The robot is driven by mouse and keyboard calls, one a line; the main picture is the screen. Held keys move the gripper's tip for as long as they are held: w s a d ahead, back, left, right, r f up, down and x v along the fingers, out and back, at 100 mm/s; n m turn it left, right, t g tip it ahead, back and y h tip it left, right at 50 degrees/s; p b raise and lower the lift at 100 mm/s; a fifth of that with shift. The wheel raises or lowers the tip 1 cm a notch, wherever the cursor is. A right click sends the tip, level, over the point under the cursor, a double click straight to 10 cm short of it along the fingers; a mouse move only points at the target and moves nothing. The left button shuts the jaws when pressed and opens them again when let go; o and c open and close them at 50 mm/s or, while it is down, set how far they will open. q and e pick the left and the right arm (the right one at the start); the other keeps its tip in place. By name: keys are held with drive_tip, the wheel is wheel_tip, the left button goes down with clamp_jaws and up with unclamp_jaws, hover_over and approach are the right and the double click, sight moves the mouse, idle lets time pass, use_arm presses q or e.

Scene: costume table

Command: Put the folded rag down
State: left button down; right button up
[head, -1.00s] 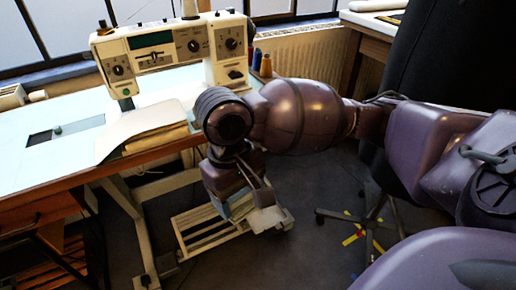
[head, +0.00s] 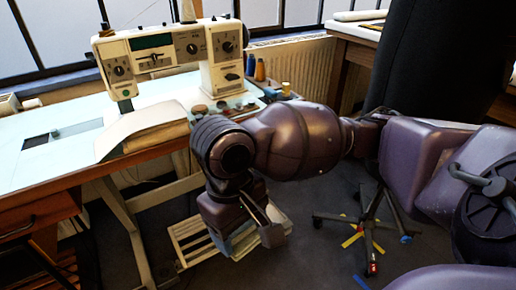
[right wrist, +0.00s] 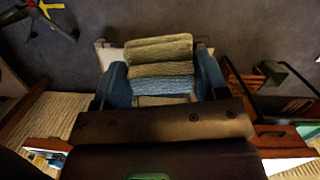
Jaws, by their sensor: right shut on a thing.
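The folded rag (right wrist: 160,62) is a ribbed cloth in olive, tan and blue-grey bands. In the right wrist view it sits between the two blue fingers of my right gripper (right wrist: 163,80), which is shut on it. In the head view my right gripper (head: 245,240) points down in front of the sewing table, beyond its front edge and above the pale slatted treadle. I cannot make the rag out clearly there. My left gripper is not in view.
The pale sewing table (head: 60,170) carries a cream sewing machine (head: 165,52) and thread spools (head: 260,70). Its left top has free room. A slatted treadle (head: 190,243) is below. A dark chair (head: 440,60) with a wheeled base stands right.

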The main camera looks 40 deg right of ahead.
sight(246, 241)
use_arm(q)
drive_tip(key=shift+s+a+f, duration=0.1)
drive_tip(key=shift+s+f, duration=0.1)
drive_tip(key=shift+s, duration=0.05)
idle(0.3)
use_arm(e)
drive_tip(key=shift+r+p, duration=0.35)
drive_tip(key=shift+r, duration=0.05)
use_arm(q)
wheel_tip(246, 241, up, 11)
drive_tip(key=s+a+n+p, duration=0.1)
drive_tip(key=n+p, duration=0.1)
drive_tip(key=p, duration=1.5)
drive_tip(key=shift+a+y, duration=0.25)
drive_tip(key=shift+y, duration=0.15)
use_arm(e)
wheel_tip(246, 241, up, 14)
drive_tip(key=s, duration=0.2)
drive_tip(key=shift+s, duration=0.35)
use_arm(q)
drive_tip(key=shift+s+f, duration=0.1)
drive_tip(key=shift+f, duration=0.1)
use_arm(e)
drive_tip(key=shift+f, duration=0.15)
